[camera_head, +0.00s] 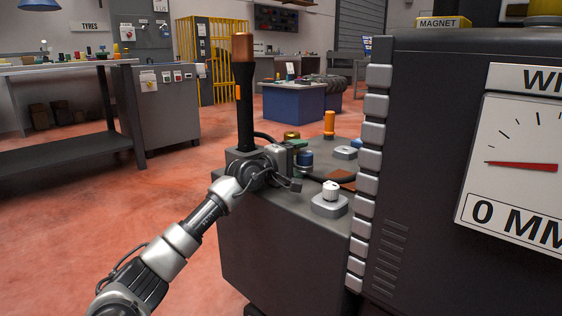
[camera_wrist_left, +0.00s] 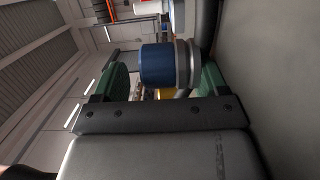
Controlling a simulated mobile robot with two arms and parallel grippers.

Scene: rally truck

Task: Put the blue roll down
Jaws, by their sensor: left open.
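The blue roll (camera_head: 305,161) stands on the top of the low grey cabinet (camera_head: 300,215) in the head view. It shows as a dark blue cylinder with a grey band in the left wrist view (camera_wrist_left: 157,66). My left gripper (camera_head: 298,158) is open with its green-padded fingers on either side of the roll. In the wrist view there is a clear gap between the roll and the left finger, and the right finger is close to the grey band. The roll's underside is hidden in the head view. My right gripper is not in view.
A black lever with a copper top (camera_head: 243,95) rises beside my left wrist. A white knob (camera_head: 330,192), an orange cylinder (camera_head: 329,123) and a brown piece (camera_head: 343,180) are near the roll. The tall dark machine (camera_head: 430,130) with a dial blocks the right side.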

